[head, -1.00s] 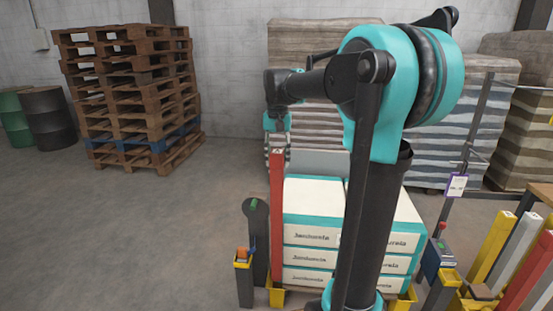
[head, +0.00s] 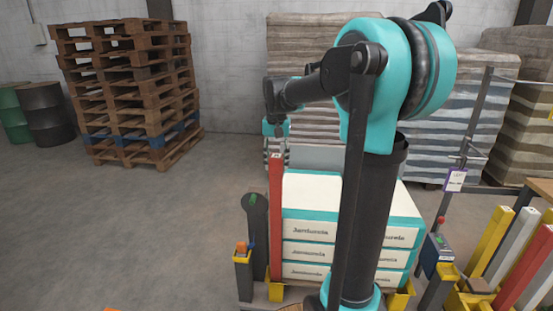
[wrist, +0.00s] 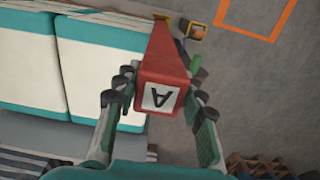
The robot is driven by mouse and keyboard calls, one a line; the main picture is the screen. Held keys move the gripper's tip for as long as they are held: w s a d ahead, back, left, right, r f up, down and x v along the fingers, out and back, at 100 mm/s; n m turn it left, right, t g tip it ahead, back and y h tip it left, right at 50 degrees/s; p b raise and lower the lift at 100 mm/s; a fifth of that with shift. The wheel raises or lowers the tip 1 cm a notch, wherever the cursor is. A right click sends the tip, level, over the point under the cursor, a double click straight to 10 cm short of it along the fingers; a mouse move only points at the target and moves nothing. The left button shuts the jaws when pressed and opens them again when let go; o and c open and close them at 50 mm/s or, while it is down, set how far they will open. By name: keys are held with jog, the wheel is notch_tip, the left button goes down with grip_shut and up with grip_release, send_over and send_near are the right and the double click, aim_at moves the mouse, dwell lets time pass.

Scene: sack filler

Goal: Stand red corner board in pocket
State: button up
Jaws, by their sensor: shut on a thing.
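The red corner board (head: 275,218) stands upright at the left front corner of the stack of white and teal sacks (head: 308,232). Its foot is at a yellow pocket (head: 277,292); I cannot tell how deep it sits.
A dark post (head: 257,230) and a yellow-topped holder (head: 243,262) stand just left of the board. Yellow, white and red boards (head: 515,250) stand in a rack at right. Wooden pallets (head: 130,90) are behind left. Open floor lies at left.

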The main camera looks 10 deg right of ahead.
aim_at(277, 196)
jog(key=shift+f, duration=0.2)
jog(key=shift+f, duration=1.5)
jog(key=shift+f, duration=4.3)
jog(key=shift+f, duration=1)
jog(key=o, duration=1.4)
jog(key=shift+c, duration=0.2)
